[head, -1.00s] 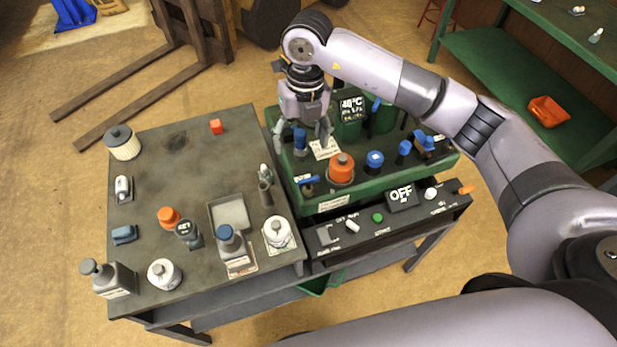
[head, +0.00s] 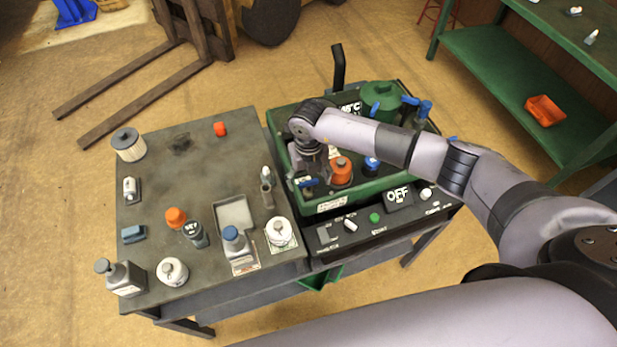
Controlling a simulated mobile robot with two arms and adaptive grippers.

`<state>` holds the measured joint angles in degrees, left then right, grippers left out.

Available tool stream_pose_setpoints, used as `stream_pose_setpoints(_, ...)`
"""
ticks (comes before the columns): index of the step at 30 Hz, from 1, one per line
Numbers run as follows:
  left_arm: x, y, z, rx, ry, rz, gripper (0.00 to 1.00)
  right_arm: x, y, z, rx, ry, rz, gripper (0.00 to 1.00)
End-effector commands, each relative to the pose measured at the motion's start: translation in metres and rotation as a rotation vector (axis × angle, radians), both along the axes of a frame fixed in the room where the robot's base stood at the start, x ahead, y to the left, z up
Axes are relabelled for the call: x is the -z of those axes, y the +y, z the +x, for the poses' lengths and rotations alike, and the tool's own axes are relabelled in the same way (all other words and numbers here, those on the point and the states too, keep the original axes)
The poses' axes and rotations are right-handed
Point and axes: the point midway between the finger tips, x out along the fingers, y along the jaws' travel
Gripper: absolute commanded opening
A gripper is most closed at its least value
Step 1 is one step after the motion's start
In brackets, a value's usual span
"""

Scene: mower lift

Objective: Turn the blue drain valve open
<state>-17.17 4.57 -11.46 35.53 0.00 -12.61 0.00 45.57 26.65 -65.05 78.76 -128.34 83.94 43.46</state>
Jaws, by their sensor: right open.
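A small valve with a blue handle (head: 307,182) sits at the front left corner of the green machine (head: 331,205), beside an orange-capped fitting (head: 341,170). My right gripper (head: 311,178) is open and points down over this corner, its fingers around or just above the blue handle. I cannot tell whether they touch it. The gripper and wrist hide part of the machine's left side. More blue parts show on the machine: a round cap (head: 372,164) and a lever valve (head: 424,108) at the back right. My left gripper is not in view.
The dark bench (head: 190,165) at left holds several bottles, a filter (head: 128,144) and a grey tray (head: 234,214). A black upright pipe (head: 338,66) stands behind the machine.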

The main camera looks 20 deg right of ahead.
Motion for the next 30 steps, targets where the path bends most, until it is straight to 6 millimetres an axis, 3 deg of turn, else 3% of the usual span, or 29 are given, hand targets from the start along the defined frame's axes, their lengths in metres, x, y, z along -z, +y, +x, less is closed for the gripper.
stream_pose_setpoints(6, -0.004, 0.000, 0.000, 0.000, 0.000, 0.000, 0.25, 0.015, 0.000, -0.001, -0.001, 0.001, -0.001, 0.68)
stream_pose_setpoints(14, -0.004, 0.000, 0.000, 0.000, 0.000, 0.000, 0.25, 0.017, 0.000, 0.000, -0.002, 0.000, 0.000, 0.68)
stream_pose_setpoints(30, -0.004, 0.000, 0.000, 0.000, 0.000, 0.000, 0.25, 0.016, 0.000, 0.000, -0.001, 0.000, 0.000, 0.33)
